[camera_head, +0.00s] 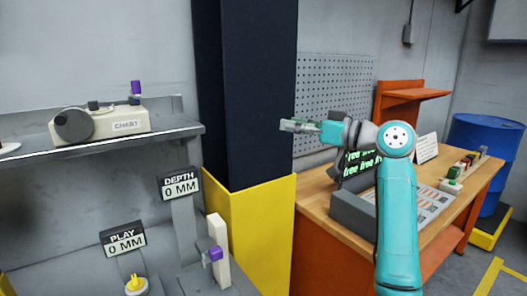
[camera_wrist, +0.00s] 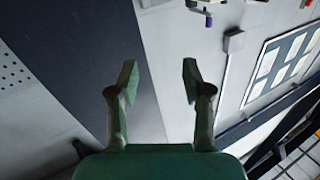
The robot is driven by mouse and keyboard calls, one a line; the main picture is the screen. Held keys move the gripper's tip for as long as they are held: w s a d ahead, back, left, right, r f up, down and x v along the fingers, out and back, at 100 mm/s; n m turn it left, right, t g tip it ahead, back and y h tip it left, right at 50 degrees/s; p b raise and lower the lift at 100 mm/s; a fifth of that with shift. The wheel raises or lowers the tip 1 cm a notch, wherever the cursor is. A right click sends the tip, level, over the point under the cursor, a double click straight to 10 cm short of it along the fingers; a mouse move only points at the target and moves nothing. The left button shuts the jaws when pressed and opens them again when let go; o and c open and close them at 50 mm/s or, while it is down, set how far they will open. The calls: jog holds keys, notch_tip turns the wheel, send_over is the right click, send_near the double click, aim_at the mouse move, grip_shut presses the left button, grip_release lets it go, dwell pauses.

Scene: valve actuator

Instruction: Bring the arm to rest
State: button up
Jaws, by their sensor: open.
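My gripper (camera_head: 287,125) is at the end of my teal arm, raised in the air in the head view and pointing left. It is in front of the dark pillar and apart from everything around it. In the wrist view its two green fingers (camera_wrist: 157,85) stand wide apart with nothing between them. Behind the fingers the wrist view shows a dark band and a grey wall. My arm stands bent, with its upper link upright in front of the wooden bench.
A dark pillar with a yellow base (camera_head: 262,225) stands mid-view. Left is a grey shelf (camera_head: 180,133) with a beige device marked CHEAT (camera_head: 110,124); DEPTH (camera_head: 180,185) and PLAY (camera_head: 124,240) displays read 0 MM. Right are a wooden bench (camera_head: 318,190) and a blue barrel (camera_head: 485,140).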

jog(key=s+d+f+m+t+h, duration=0.1)
jog(key=d+f+m+t+h, duration=0.2)
jog(key=f, duration=1.2)
jog(key=s+f+m+t+h, duration=0.15)
jog(key=f+m, duration=0.25)
jog(key=f, duration=1.1)
jog(key=s+d+f+m+h, duration=0.2)
jog(key=s+f+h, duration=0.1)
jog(key=s+f, duration=0.6)
jog(key=s+d+f+m+h, duration=0.25)
jog(key=s+f, duration=0.35)
jog(key=f, duration=0.4)
jog(key=s+d+f+h, duration=0.15)
jog(key=s+f, duration=0.25)
jog(key=s, duration=0.7)
jog(key=s+d+f+h, duration=0.1)
jog(key=s+f+h, duration=0.2)
jog(key=s, duration=0.9)
jog(key=s+r, duration=0.4)
jog(key=s, duration=0.7)
jog(key=s+r+n, duration=0.1)
jog(key=s+r, duration=0.4)
jog(key=s, duration=0.5)
jog(key=shift+s+d+t+h, duration=0.35)
jog(key=shift+d+h, duration=0.1)
